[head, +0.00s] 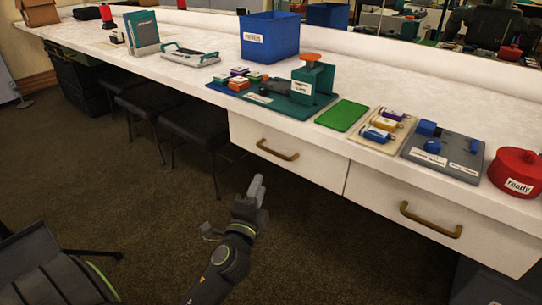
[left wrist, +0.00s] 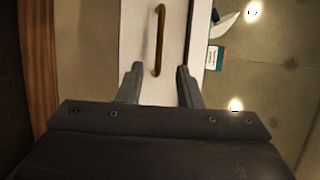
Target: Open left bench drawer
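The left bench drawer (head: 300,158) has a plain white front under the white benchtop, and it looks shut, flush with the drawer beside it. Its brass handle (head: 277,150) is a slim horizontal bar. My left gripper (head: 256,188) is in front of and below this drawer in the head view, apart from the handle. In the left wrist view the gripper (left wrist: 159,70) is open and empty, with the upright-looking handle (left wrist: 159,38) ahead between its two fingers. I cannot tell the exact distance left to the handle. My right gripper is not in view.
A second white drawer (head: 440,226) with a brass handle adjoins on the right. The benchtop (head: 215,70) holds a blue bin (head: 270,38), a green mat (head: 342,115), a red pot (head: 516,172) and other props. Dark stools (head: 195,122) stand left of the drawers. Carpet (head: 130,200) in front is mostly clear.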

